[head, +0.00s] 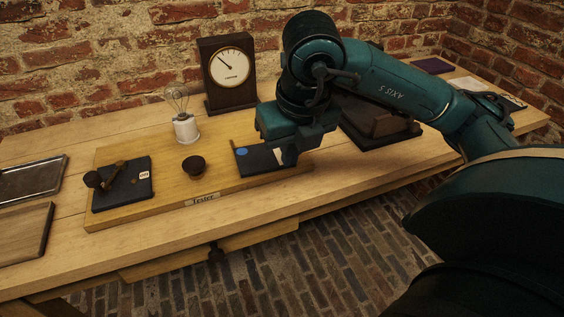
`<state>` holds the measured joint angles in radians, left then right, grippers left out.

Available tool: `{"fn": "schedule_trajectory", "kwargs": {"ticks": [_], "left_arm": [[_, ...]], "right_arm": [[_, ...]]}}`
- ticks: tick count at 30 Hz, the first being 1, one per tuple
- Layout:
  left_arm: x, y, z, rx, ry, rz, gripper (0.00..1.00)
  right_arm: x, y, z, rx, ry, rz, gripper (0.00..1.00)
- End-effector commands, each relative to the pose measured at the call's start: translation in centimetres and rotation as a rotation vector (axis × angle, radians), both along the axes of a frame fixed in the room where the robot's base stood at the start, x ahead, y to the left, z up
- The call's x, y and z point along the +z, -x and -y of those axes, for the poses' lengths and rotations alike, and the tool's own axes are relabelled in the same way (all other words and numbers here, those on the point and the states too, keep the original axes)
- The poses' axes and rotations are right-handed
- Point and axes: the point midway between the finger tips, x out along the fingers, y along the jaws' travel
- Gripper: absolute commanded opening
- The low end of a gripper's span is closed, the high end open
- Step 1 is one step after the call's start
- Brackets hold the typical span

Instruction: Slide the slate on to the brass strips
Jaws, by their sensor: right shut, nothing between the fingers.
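A dark flat slate (258,163) with a blue round mark lies at the right end of the wooden tester board (212,188). A thin brass-coloured edge (232,146) shows along its left side; I cannot make out the brass strips beyond that. My right gripper (288,160) points down at the slate's right part, shut with nothing held. It hides the slate's right end, and I cannot tell if it touches. My left gripper is out of view.
On the board stand a lever switch on a dark base (130,190), a dark round knob (194,166) and a bulb (185,127). A dial meter (230,75) stands behind. Trays (25,222) lie at left. A dark box (375,125) sits behind my right arm.

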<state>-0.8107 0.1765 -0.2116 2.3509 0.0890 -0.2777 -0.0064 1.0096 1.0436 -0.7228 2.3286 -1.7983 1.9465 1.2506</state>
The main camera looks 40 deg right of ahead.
Motion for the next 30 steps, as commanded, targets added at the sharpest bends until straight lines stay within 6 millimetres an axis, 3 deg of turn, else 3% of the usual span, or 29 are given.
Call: {"fn": "schedule_trajectory", "kwargs": {"ticks": [13, 16, 21, 30], "left_arm": [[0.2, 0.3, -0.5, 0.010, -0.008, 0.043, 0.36], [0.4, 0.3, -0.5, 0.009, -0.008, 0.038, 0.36], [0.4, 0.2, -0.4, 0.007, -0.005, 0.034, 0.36], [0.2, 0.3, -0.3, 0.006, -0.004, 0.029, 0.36]], "right_arm": [[-9.1, -2.0, 0.3, 0.003, -0.003, -0.009, 0.00], [-8.5, -4.0, 0.6, 0.002, -0.005, -0.002, 0.00], [-8.5, -5.6, 0.8, 0.005, -0.006, -0.004, 0.00], [-8.6, -6.0, 0.9, 0.006, -0.005, -0.004, 0.00]]}}
